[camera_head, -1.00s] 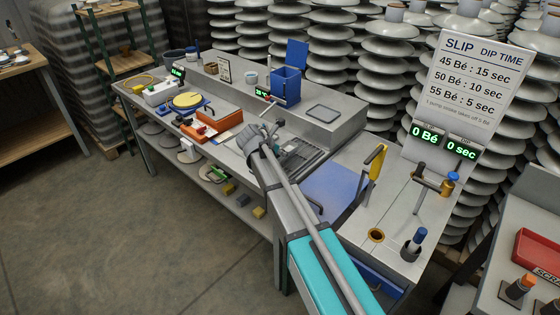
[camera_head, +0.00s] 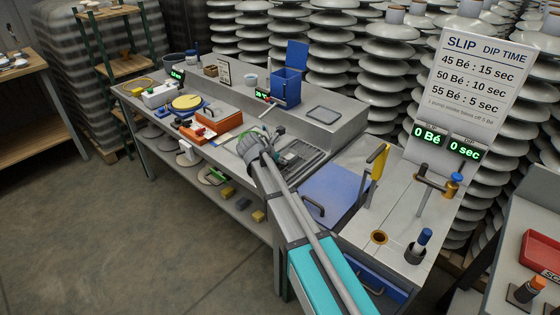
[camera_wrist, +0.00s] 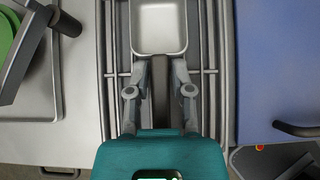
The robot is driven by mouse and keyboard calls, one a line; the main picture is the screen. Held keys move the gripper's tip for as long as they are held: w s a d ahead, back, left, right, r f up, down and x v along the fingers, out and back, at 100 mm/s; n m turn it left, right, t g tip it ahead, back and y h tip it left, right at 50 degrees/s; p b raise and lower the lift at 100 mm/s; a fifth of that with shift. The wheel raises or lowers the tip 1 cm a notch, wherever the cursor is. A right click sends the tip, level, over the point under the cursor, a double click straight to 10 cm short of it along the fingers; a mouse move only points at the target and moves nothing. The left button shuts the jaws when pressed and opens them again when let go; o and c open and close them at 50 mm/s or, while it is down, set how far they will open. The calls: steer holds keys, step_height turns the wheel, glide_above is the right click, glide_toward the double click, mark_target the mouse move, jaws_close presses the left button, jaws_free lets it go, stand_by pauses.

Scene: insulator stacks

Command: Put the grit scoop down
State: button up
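The grit scoop (camera_wrist: 158,28) shows in the wrist view as a pale, shallow rectangular pan with a dark handle (camera_wrist: 160,88) running back toward my wrist. My gripper (camera_wrist: 160,70) has its two grey fingers on either side of this handle, close against it. The pan is over the grey slatted rack (camera_wrist: 205,55); I cannot tell whether it touches the bars. In the head view my gripper (camera_head: 268,138) is over the rack on the bench, and my arm hides most of the scoop.
An orange box (camera_head: 219,122), a yellow-topped round device (camera_head: 187,102) and a blue bin (camera_head: 286,88) stand to the left and behind. A dip station with a yellow-handled tool (camera_head: 378,163) stands at the right.

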steer(key=shift+o, duration=1.1)
steer(key=shift+r, duration=0.1)
steer(key=shift+r, duration=0.15)
steer(key=p+v, duration=0.8)
steer(key=v, duration=0.4)
steer(key=shift+p, duration=0.4)
steer(key=shift+s+d, duration=0.1)
steer(key=shift+s, duration=0.05)
